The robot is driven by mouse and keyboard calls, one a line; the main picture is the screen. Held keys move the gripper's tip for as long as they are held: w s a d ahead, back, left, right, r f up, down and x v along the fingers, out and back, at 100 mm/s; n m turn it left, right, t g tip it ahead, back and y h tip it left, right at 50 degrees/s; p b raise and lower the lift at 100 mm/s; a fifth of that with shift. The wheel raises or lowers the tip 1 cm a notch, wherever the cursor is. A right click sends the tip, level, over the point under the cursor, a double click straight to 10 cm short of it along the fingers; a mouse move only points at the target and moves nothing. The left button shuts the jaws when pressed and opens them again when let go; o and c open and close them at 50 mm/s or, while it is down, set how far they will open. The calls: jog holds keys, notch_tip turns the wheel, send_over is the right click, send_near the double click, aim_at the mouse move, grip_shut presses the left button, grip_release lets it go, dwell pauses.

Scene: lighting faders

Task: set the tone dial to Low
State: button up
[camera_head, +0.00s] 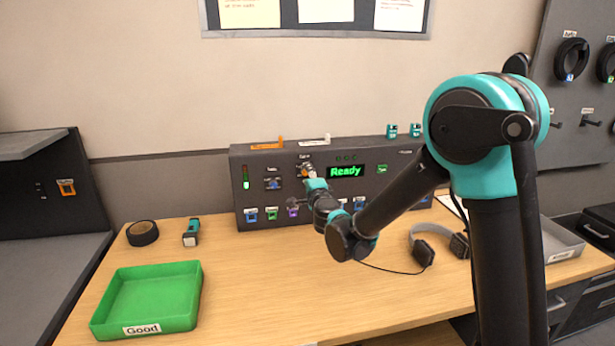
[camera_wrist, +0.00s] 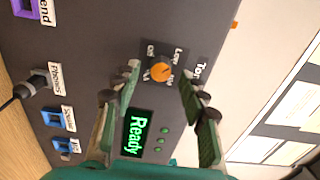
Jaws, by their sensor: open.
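The tone dial (camera_wrist: 161,72) is an orange round knob on a dark square plate, under a partly hidden label starting "Ton". Small position words ring it; "Low" is readable at its upper right in the wrist view. The setting its pointer marks is too small to tell. My gripper (camera_wrist: 160,80) is open, with one finger on each side of the dial in the wrist view; I see no clear contact. In the head view my gripper (camera_head: 313,180) is at the console's upper middle and hides most of the dial.
The dark console (camera_head: 345,155) has a green "Ready" display (camera_head: 346,171) beside the dial and several coloured sockets below. A green "Good" tray (camera_head: 150,295), black tape roll (camera_head: 142,233) and headphones (camera_head: 437,243) lie on the wooden table. The table's front middle is clear.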

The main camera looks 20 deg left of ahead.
jog(key=v, duration=1.1)
jog(key=shift+s+d, duration=0.1)
jog(key=shift+d, duration=0.05)
jog(key=d+n+g+y, duration=0.2)
jog(key=d+n+g, duration=0.1)
jog(key=d+n, duration=0.75)
jog(key=s+d+f+g+h, duration=0.2)
jog(key=s+d+f, duration=0.4)
jog(key=d, duration=0.5)
jog(key=s+d+f+n+g+h, duration=0.1)
jog(key=s+d+f+g+h, duration=0.2)
jog(key=d, duration=0.8)
jog(key=s+d+f+g+h, duration=0.3)
jog(key=s+d+f+h, duration=0.3)
jog(key=s+d+f, duration=0.3)
jog(key=d+f, duration=0.2)
jog(key=d, duration=0.1)
